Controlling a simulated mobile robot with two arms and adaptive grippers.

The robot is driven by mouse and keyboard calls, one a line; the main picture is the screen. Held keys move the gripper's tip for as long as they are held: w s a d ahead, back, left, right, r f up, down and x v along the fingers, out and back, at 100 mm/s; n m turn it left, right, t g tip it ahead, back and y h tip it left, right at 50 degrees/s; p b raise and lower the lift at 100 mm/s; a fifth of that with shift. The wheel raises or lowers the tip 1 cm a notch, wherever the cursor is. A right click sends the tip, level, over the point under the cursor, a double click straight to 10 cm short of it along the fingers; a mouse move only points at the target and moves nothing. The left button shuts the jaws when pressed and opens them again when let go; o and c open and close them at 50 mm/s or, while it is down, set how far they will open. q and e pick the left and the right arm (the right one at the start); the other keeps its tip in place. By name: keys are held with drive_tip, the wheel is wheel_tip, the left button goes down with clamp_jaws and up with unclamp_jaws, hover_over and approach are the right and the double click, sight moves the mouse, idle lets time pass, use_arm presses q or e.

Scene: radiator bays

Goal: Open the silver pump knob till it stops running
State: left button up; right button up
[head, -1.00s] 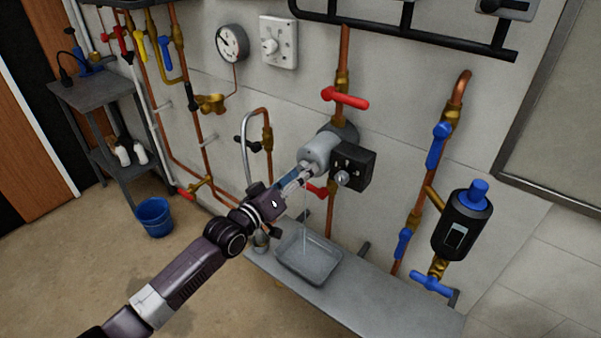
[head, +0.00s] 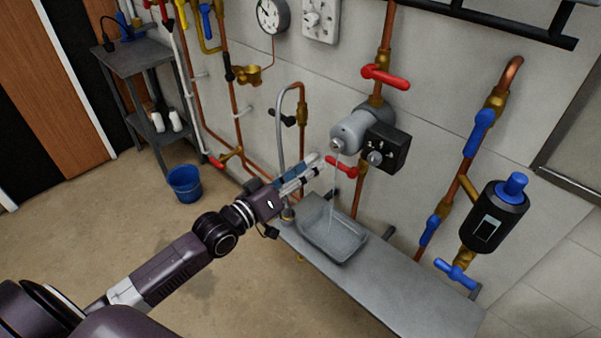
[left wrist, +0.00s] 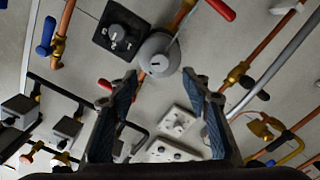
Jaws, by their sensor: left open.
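The silver pump knob is on the face of the grey pump (head: 352,132), which is mounted on the copper pipe. A round end with a slot shows on the pump in the left wrist view (left wrist: 159,55). A thin stream of water (head: 332,195) falls from the pump into a grey tray (head: 333,238) on the bench. A black box with a small silver dial (head: 384,148) sits at the pump's right. My left gripper (head: 314,169) is open and empty, below and left of the pump, apart from it. Its two fingers frame the left wrist view (left wrist: 163,85). My right gripper is not in view.
A red lever (head: 385,77) is above the pump and another red lever (head: 341,167) below it, close to my left fingertips. A grey bent pipe (head: 281,125) stands at left. A blue bucket (head: 185,184) is on the floor.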

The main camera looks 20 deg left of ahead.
use_arm(q)
drive_tip(key=shift+v, duration=0.95)
drive_tip(key=s+a+f+g+y, duration=0.1)
drive_tip(key=a+f+y, duration=0.15)
drive_tip(key=f, duration=0.65)
drive_tip(key=a+f+g+y, duration=0.1)
drive_tip(key=a+f+g, duration=0.15)
drive_tip(key=f, duration=0.75)
drive_tip(key=s+a+f+g+y, duration=0.1)
drive_tip(key=s+f, duration=0.3)
drive_tip(key=f, duration=0.3)
drive_tip(key=s+a+f+m+g+y, duration=0.1)
drive_tip(key=s+f+g, duration=0.1)
drive_tip(key=s+f, duration=0.45)
drive_tip(key=s+a+f+g, duration=0.1)
drive_tip(key=s+f, duration=0.1)
drive_tip(key=f, duration=0.7)
drive_tip(key=s+d+f+m+g, duration=0.1)
drive_tip(key=s+d+f+g, duration=0.1)
drive_tip(key=s+f, duration=0.4)
drive_tip(key=s+d+f+m+g, duration=0.2)
drive_tip(key=s+f, duration=0.5)
drive_tip(key=s, duration=1)
drive_tip(key=s+d+f+m+g, duration=0.1)
drive_tip(key=s+d+f+g, duration=0.3)
drive_tip(key=s, duration=0.8)
wheel_tip(320, 180, down, 3)
drive_tip(key=shift+s+d+r+m+y, duration=0.2)
drive_tip(key=shift+m+y, duration=0.15)
drive_tip(key=shift+m, duration=0.05)
